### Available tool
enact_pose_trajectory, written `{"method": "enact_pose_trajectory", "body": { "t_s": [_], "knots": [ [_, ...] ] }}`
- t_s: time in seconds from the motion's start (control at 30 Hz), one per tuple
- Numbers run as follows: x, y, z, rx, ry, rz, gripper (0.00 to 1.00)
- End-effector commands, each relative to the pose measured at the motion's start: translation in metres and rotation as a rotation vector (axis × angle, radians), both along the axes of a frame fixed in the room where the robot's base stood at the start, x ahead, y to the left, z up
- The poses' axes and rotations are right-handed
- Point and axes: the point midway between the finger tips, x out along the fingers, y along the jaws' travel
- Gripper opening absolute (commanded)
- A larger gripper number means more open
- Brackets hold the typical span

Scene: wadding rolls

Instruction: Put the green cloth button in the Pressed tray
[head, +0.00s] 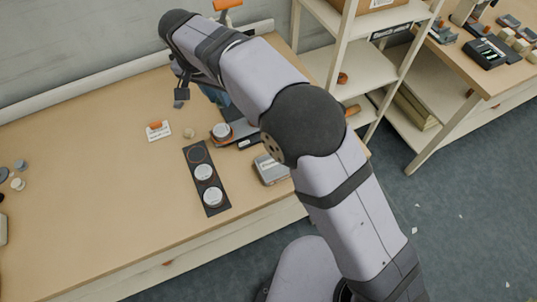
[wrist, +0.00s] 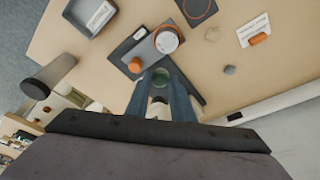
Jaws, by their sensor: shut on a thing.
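The green cloth button (wrist: 161,78) sits between the tips of my gripper (wrist: 162,84), which is shut on it, in the wrist view. In the head view the gripper's blue fingers (head: 216,94) are mostly behind my arm, and the button is hidden. The grey Pressed tray (head: 270,169) lies near the table's front edge, right of the black strip, partly behind my arm. It also shows at the top left of the wrist view (wrist: 98,17). In that view the gripper is apart from the tray, by the press end with the orange knob.
A dark press (head: 240,132) with a round white-topped part (head: 221,131) stands between gripper and tray. A black strip (head: 215,188) holds two white discs. A white card with an orange piece (head: 158,131) lies left. Shelves (head: 345,65) stand right. The table's left middle is clear.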

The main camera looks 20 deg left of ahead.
Motion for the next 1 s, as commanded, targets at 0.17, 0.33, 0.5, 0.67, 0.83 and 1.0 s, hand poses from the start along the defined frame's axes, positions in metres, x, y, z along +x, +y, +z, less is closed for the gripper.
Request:
{"method": "enact_pose_trajectory", "body": {
  "t_s": [0.17,0.33,0.5,0.67,0.83,1.0],
  "knots": [
    [0.021,-0.016,0.019,0.002,-0.001,-0.046,0.1],
    [0.03,-0.045,0.022,0.0,0.001,-0.091,0.1],
    [0.028,-0.074,0.014,-0.001,0.001,-0.127,0.1],
    [0.014,-0.109,-0.003,-0.003,0.002,-0.247,0.1],
    [-0.011,-0.139,-0.027,-0.003,0.001,-0.508,0.1],
    [-0.032,-0.16,-0.046,-0.003,0.001,-0.791,0.1]
  ]
}}
